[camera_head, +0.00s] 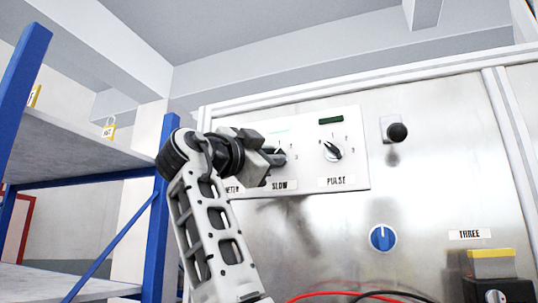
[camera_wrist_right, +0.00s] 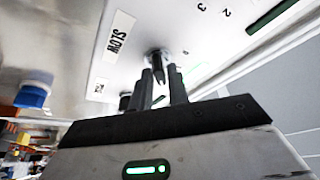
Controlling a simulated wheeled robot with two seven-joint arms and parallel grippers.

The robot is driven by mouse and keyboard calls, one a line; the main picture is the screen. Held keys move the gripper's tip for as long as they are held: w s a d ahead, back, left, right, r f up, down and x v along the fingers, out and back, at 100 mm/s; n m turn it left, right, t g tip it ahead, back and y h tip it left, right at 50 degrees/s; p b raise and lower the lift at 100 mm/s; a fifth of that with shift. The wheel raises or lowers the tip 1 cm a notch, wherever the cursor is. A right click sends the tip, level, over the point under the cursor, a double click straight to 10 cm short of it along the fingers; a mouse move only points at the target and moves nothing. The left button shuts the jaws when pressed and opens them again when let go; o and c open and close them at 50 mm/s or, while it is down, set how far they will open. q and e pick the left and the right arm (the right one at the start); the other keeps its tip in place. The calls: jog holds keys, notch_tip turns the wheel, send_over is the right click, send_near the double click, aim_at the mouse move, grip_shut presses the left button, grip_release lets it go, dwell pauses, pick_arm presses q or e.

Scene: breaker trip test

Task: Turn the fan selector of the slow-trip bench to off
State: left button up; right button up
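The selector knob above the SLOW label (camera_head: 280,185) is black and sits on a white panel (camera_head: 352,118). In the head view my right gripper (camera_head: 275,157) is in front of it and hides most of it. In the right wrist view the dark knob (camera_wrist_right: 157,62) shows beside the SLOW label (camera_wrist_right: 120,35), with number marks around it. My right gripper (camera_wrist_right: 161,88) has its two fingers apart, one on each side of the knob's protruding part. I cannot tell if they touch it. Its pointer direction is unclear. My left gripper is not in view.
A PULSE selector (camera_head: 333,151) with a dark green display (camera_head: 331,121) is to the right. A black round knob (camera_head: 397,132), a blue knob (camera_head: 383,237) and red and black cables (camera_head: 330,294) are on or before the metal wall. A blue-framed shelf (camera_head: 85,148) stands left.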

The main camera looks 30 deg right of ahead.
grip_shut()
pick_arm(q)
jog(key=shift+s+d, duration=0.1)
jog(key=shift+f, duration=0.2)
pick_arm(e)
jog(key=shift+f+n, duration=0.1)
jog(key=shift+n, duration=0.3)
pick_arm(q)
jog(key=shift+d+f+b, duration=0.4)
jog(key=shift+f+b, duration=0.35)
jog(key=shift+b, duration=1.4)
pick_arm(e)
jog(key=shift+s+d+n+t+y, duration=0.15)
jog(key=shift+n+t+y, duration=1.3)
jog(key=shift+n, duration=2.6)
jog(key=shift+s+d+n+t+y, duration=0.1)
jog(key=shift+n+t+y, duration=1.3)
jog(key=shift+n, duration=2.7)
jog(key=shift+s+d+n+t+y, duration=0.15)
jog(key=shift+n+t+y, duration=1.25)
jog(key=shift+n, duration=2.65)
jog(key=shift+h, duration=0.25)
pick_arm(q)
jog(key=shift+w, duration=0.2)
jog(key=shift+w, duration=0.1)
pick_arm(e)
jog(key=o, duration=0.5)
grip_release()
jog(key=shift+n, duration=0.3)
